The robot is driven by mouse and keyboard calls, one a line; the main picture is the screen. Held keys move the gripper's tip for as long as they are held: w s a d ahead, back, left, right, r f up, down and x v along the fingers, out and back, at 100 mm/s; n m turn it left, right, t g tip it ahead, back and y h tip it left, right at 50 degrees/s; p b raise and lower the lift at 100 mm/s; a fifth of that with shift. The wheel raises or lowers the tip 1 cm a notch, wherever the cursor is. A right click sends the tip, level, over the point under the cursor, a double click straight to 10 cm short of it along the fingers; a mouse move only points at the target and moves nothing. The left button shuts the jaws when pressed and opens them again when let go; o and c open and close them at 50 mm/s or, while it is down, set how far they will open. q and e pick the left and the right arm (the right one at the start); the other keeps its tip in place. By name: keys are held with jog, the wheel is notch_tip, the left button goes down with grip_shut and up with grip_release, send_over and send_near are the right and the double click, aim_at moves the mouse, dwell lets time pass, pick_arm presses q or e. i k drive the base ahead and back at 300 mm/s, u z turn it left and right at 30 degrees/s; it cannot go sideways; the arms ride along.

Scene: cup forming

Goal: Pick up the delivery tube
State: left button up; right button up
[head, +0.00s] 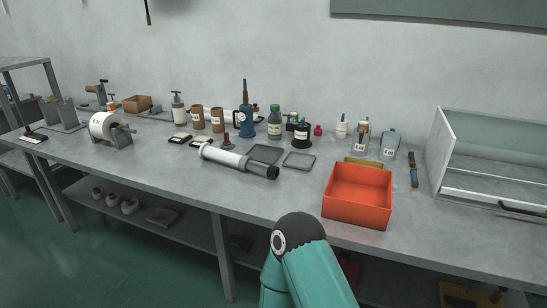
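A white cylindrical tube with a grey collar and a dark end (225,157) lies on the grey bench (285,200), near the middle and set at a slant. Its dark end points right, toward the orange bin. It looks the most like the delivery tube, but I cannot read a label that confirms this. A second pale tube (232,116) lies farther back, partly hidden by brown jars and a blue pump bottle. A teal arm link of mine rises at the bottom centre, in front of the bench. Neither gripper is in view.
An orange bin (357,195) stands right of the tube. Flat grey trays (299,160) lie just behind the tube's dark end. Several bottles, including a green one (275,125), line the back. The front bench strip is clear.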

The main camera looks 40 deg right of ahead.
aim_at(206, 152)
jog(key=z, duration=0.45)
jog(key=i, duration=1)
jog(key=u, duration=0.05)
